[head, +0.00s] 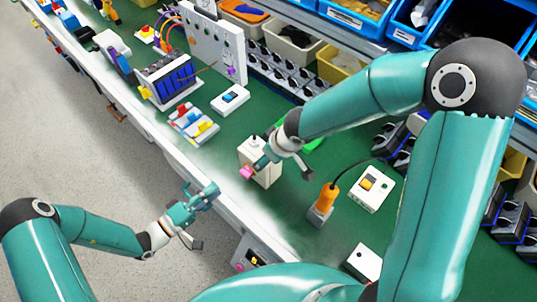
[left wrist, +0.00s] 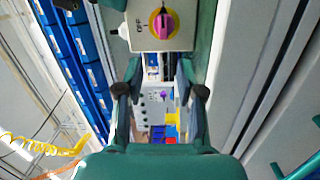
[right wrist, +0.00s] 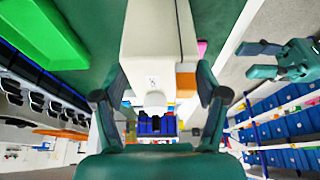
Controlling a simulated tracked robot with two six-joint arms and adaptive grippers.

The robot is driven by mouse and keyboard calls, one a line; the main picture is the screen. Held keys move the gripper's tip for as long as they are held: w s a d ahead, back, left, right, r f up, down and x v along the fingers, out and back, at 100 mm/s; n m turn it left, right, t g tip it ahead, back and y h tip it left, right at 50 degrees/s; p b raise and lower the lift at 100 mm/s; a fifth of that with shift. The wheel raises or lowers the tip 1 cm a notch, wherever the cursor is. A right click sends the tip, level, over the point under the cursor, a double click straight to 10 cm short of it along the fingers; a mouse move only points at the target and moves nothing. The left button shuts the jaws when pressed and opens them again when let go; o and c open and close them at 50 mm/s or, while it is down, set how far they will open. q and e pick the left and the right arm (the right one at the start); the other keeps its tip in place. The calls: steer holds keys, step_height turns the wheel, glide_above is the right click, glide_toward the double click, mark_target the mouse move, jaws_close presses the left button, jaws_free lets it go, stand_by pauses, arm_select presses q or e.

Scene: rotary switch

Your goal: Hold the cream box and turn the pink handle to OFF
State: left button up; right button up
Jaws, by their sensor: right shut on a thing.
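The cream box (head: 259,174) stands upright near the bench's front edge. It shows close in the right wrist view (right wrist: 152,38) and at the top of the left wrist view (left wrist: 122,42). Its pink handle (left wrist: 165,25) sits on a yellow disc, with the OFF label (left wrist: 138,30) to its left; the handle runs up and down in that picture. My right gripper (head: 284,165) is shut on the box, its fingers on either side in the right wrist view. My left gripper (head: 207,215) is open and empty, apart from the handle, in front of the bench edge.
Bins (head: 292,44) line the back. Open floor (head: 90,150) lies in front of the bench.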

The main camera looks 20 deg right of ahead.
mark_target(248, 174)
arm_select(q)
steer(key=shift+w+d+n+t+y, duration=0.3)
steer(key=shift+d+n, duration=0.1)
steer(key=shift+d, duration=0.95)
steer(key=shift+w+d+n+t+y, duration=0.3)
steer(key=shift+d+n, duration=0.1)
steer(key=shift+d, duration=1)
steer(key=shift+w+d+n+t+y, duration=0.2)
steer(key=shift+w+d+n+t, duration=0.15)
steer(key=shift+d, duration=1)
steer(key=shift+s, duration=0.1)
steer(key=shift+c, duration=0.3)
jaws_close()
